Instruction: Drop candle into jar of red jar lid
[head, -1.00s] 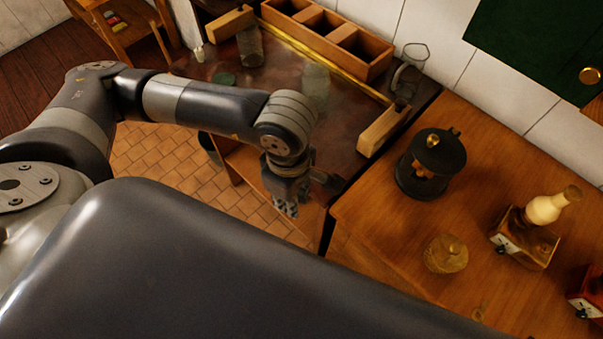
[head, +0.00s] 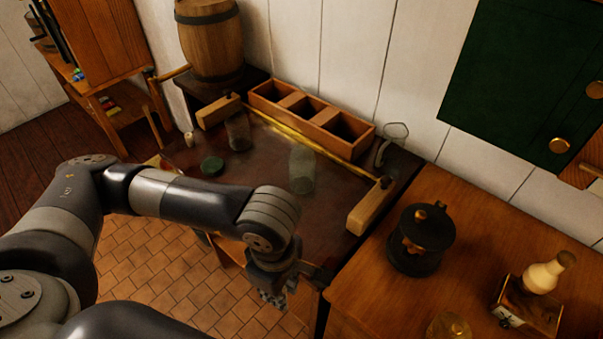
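A small pale object (head: 189,139) that looks like a candle stands at the left back of the dark table. One clear glass jar (head: 302,170) stands near the table's middle. Another glass jar (head: 238,132) stands farther back beside a wooden block. A green round lid (head: 212,166) lies left of the jars. I cannot make out a red lid. My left gripper (head: 276,296) hangs pointing down at the table's front edge, apart from the jars; its fingers are small and dark, and I cannot tell whether they are open. My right gripper is not in view.
The dark table (head: 262,190) has a wooden compartment box (head: 345,142) along its back and wooden blocks (head: 368,208) at its ends. A glass pitcher (head: 392,143) stands at the back right corner. A wooden counter (head: 450,268) on the right holds a black grinder-like object (head: 420,240).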

